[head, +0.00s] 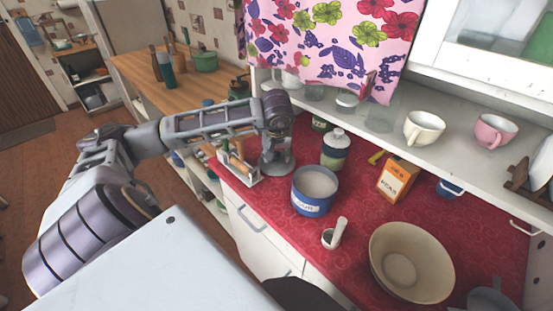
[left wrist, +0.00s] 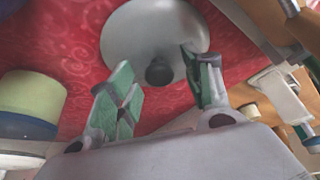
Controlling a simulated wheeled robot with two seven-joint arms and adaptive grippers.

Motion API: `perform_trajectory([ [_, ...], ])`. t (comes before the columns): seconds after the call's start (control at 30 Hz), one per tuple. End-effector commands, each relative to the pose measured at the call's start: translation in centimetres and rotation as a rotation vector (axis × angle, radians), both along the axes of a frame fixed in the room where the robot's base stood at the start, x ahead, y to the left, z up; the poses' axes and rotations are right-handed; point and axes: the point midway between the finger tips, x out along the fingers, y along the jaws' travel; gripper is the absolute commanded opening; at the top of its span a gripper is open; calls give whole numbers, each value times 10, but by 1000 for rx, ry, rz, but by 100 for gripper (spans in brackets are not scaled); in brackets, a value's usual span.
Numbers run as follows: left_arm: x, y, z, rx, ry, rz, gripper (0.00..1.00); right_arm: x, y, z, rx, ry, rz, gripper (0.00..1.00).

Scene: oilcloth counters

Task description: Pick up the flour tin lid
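The flour tin lid (left wrist: 145,28) is a round pale grey disc with a dark knob (left wrist: 158,72), lying on the red cloth in the left wrist view. My left gripper (head: 277,154) points down over it in the head view and hides most of it. In the left wrist view the gripper's green-padded fingers (left wrist: 160,78) are apart, with the knob between them in the picture; I cannot tell how close they are in depth. The blue flour tin (head: 312,202) stands uncovered to the right of the gripper, with pale contents. My right gripper is not in view.
A lidded jar (head: 335,152) stands behind the tin. A wooden-handled rack (head: 238,165) is close left of the gripper. A scoop (head: 335,234), a large bowl (head: 412,268) and an orange box (head: 397,180) are to the right. A shelf (head: 460,155) overhangs the back.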

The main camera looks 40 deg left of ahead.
Motion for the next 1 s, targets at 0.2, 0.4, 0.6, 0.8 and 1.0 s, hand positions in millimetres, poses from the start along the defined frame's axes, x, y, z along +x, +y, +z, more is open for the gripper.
perform_trajectory([
  [0.2, 0, 0, 0, 0, 0, 0, 18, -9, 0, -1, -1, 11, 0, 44],
  [0.4, 0, 0, 0, 0, 0, 0, 2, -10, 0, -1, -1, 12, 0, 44],
  [0.6, 0, 0, 1, 0, 0, 0, 2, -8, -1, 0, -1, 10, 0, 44],
  [0.8, 0, 1, 6, 1, 0, 1, 2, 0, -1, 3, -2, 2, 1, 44],
  [1.0, -1, 4, 21, 1, -2, 5, 2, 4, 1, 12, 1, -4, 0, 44],
])
